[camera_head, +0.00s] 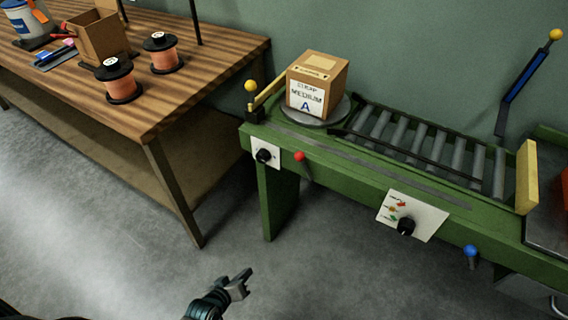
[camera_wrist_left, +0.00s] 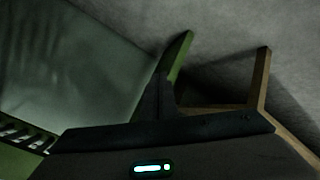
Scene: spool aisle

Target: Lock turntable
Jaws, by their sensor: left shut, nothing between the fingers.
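The turntable (camera_head: 312,112) is a round grey plate set in the left end of a green conveyor frame (camera_head: 350,150). A cardboard box (camera_head: 317,82) labelled "MEDIUM A" sits on it. A red-knobbed lever (camera_head: 300,157) is on the frame's front below the turntable, beside a white plate with a black knob (camera_head: 264,156). A yellow-knobbed lever (camera_head: 251,87) stands at the frame's left end. I cannot tell which control locks the turntable. My left gripper (camera_head: 243,279) is shut and empty, low in front of the frame and apart from it. My right gripper is not in view.
Rollers (camera_head: 430,145) run right to a yellow end plate (camera_head: 526,177). A panel with a black dial (camera_head: 406,226) and a blue-knobbed lever (camera_head: 470,251) are on the front. A wooden table (camera_head: 190,85) with copper spools (camera_head: 119,82) stands left. The floor between is clear.

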